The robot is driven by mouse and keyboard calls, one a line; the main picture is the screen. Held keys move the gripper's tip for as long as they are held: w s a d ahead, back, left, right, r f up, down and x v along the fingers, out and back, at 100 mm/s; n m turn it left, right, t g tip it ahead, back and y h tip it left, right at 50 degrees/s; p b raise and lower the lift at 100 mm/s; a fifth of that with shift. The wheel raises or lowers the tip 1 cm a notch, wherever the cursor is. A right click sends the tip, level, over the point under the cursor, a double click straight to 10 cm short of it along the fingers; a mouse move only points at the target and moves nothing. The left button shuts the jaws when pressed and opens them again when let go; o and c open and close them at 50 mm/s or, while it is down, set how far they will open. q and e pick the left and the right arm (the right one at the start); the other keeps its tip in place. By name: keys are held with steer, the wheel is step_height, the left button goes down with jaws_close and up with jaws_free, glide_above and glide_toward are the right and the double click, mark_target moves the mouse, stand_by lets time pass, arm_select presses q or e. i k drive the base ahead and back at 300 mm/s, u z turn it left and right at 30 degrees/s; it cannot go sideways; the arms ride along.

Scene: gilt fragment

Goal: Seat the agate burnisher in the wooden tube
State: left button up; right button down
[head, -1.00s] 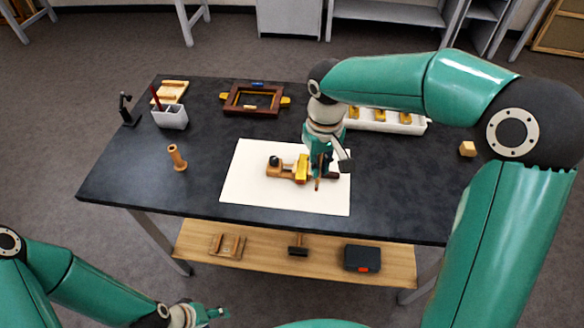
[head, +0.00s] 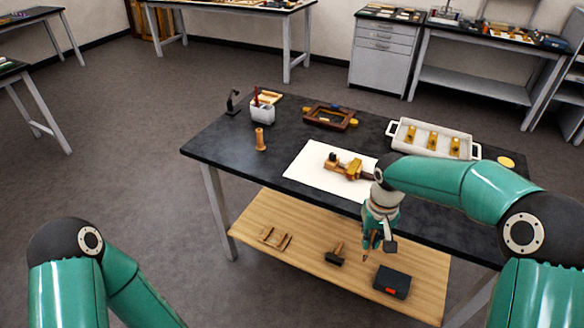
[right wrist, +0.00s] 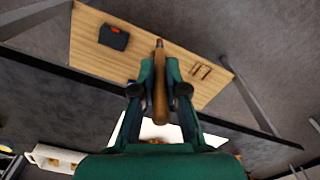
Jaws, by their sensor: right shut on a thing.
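The wooden tube (head: 260,140) stands upright on the left part of the dark tabletop. My right gripper (head: 372,243) is shut on the agate burnisher (head: 366,257), whose lower end points down in the head view. In the right wrist view the burnisher's brown handle (right wrist: 161,90) lies between the fingers (right wrist: 160,82), with a darker tip at its far end. The gripper is in front of the table's near edge, well to the right of the tube and apart from it. My left gripper is out of view; only its arm shows.
A wooden holder with a gilt piece (head: 349,168) lies on a white sheet (head: 310,172). Behind are a pen holder (head: 262,112), dark frame (head: 330,117) and white tray (head: 433,138). A black stand (head: 233,103) is back left. The lower shelf (head: 300,262) holds a black box (head: 391,282).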

mark_target(261, 146)
steer(key=k, duration=0.55)
steer(key=u, duration=0.5)
steer(key=i, duration=1.1)
steer(key=u, duration=0.6)
steer(key=i, duration=1.25)
steer(key=z, duration=0.55)
steer(key=i, duration=0.65)
steer(key=z, duration=0.3)
steer(key=k, duration=0.9)
steer(key=z, duration=0.2)
steer(key=i, duration=0.9)
steer(key=u, duration=0.05)
